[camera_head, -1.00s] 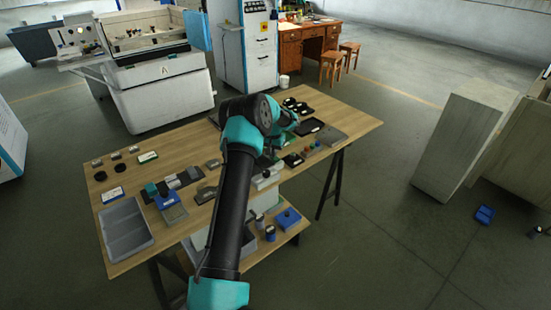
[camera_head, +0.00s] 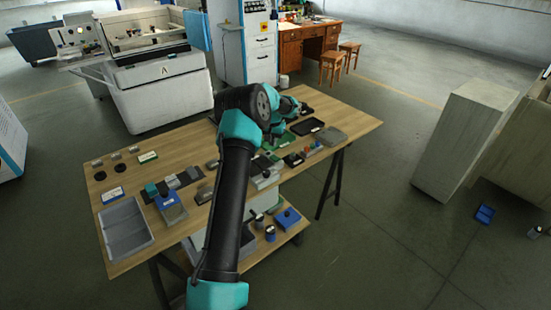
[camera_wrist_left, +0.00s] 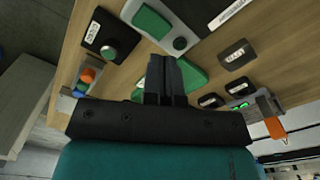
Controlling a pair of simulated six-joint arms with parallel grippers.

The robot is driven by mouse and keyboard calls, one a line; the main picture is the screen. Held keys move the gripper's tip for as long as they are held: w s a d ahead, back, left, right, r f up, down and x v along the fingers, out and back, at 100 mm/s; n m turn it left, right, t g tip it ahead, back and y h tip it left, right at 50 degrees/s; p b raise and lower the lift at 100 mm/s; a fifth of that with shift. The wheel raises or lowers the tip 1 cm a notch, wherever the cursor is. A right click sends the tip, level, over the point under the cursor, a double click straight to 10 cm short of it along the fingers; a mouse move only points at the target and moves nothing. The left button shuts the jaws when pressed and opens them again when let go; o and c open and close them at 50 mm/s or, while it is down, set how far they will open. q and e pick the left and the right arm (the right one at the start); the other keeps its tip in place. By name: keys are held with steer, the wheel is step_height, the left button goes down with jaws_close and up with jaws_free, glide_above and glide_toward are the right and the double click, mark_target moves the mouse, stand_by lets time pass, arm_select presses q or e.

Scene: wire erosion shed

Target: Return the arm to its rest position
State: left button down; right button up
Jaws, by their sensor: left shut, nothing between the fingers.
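My left arm (camera_head: 232,200) rises from the lower middle of the head view and bends over the wooden table (camera_head: 175,140). Its wrist (camera_head: 284,103) is above the table's far right part, and the fingertips are hard to make out there. In the left wrist view my left gripper (camera_wrist_left: 163,78) shows two dark fingers close together, shut and empty. They point over the tabletop near a green flat piece (camera_wrist_left: 192,76); the fingers cover part of it. My right gripper is in neither current view.
The table holds a grey tray (camera_head: 125,228) at the left, a blue-fronted box (camera_head: 171,208), a black tray (camera_head: 307,127) and a grey plate (camera_head: 331,136). Coloured knobs (camera_head: 311,148) stand near the right edge. The floor right of the table is clear up to a grey cabinet (camera_head: 462,145).

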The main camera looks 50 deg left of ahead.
arm_select(q)
steer(key=shift+r, duration=0.45)
steer(key=shift+d+f, duration=0.1)
steer(key=s+d+f+m+h, duration=0.1)
steer(key=d+f, duration=0.5)
steer(key=d, duration=0.4)
steer(key=s+d+f+m+t+h, duration=0.1)
steer(key=s+d+f, duration=0.1)
steer(key=d+f, duration=0.55)
steer(key=s+d+f+m+h, duration=0.1)
steer(key=d+f, duration=0.4)
steer(key=d, duration=0.7)
steer(key=s+d+f, duration=0.2)
steer(key=s+d, duration=1.5)
steer(key=s, duration=0.4)
steer(key=shift+f+h, duration=0.15)
steer(key=shift+h, duration=0.25)
steer(key=shift+s+a, duration=0.1)
